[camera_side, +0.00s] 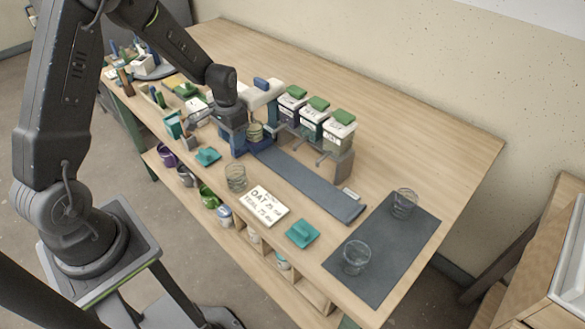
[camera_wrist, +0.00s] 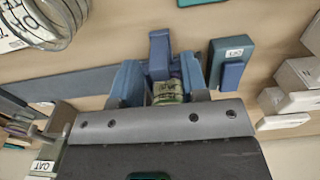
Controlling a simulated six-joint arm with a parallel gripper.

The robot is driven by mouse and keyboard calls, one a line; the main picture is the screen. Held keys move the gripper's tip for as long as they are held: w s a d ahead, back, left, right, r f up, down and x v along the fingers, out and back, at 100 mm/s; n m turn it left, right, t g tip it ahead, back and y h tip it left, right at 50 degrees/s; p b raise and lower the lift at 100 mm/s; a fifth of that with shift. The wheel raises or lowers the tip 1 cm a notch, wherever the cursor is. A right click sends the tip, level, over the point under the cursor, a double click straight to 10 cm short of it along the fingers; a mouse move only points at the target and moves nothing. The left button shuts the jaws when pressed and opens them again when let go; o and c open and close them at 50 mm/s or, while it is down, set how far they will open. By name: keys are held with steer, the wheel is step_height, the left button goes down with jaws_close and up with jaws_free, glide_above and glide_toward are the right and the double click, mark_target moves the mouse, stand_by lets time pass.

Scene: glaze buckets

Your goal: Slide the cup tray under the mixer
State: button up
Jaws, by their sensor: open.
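The cup tray (camera_side: 264,145) is a small dark blue piece at the left end of a long slate-grey track (camera_side: 305,184). A clear ribbed cup (camera_side: 255,131) with yellowish contents stands on or just behind it. The mixer (camera_side: 262,95), white with a blue top, appears behind my gripper. My gripper (camera_side: 236,142) is low beside the tray and cup. In the wrist view its blue fingers (camera_wrist: 158,84) are apart, with a blue upright piece (camera_wrist: 160,52), perhaps the tray's handle, and the cup (camera_wrist: 167,91) showing between them. Contact is unclear, and my gripper hides part of the tray.
Several green-lidded glaze buckets (camera_side: 312,117) stand behind the track. A dark mat (camera_side: 385,247) with two glasses is at right. The bench behind the buckets is clear.

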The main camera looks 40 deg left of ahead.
step_height(320, 180, up, 6)
steer(key=shift+r, duration=0.3)
stand_by(0.3)
steer(key=shift+d+r, duration=0.15)
steer(key=shift+r, duration=0.15)
steer(key=s+d+r+t, duration=0.4)
steer(key=s+d+r, duration=0.7)
steer(key=r, duration=0.4)
steer(key=s+d+r+t, duration=0.1)
steer(key=s+d+r, duration=0.1)
steer(key=s, duration=0.6)
steer(key=shift+s+d+t, duration=0.2)
steer(key=shift+d+t, duration=0.1)
steer(key=shift+d, duration=0.35)
steer(key=shift+w+r, duration=0.1)
steer(key=shift+c, duration=0.4)
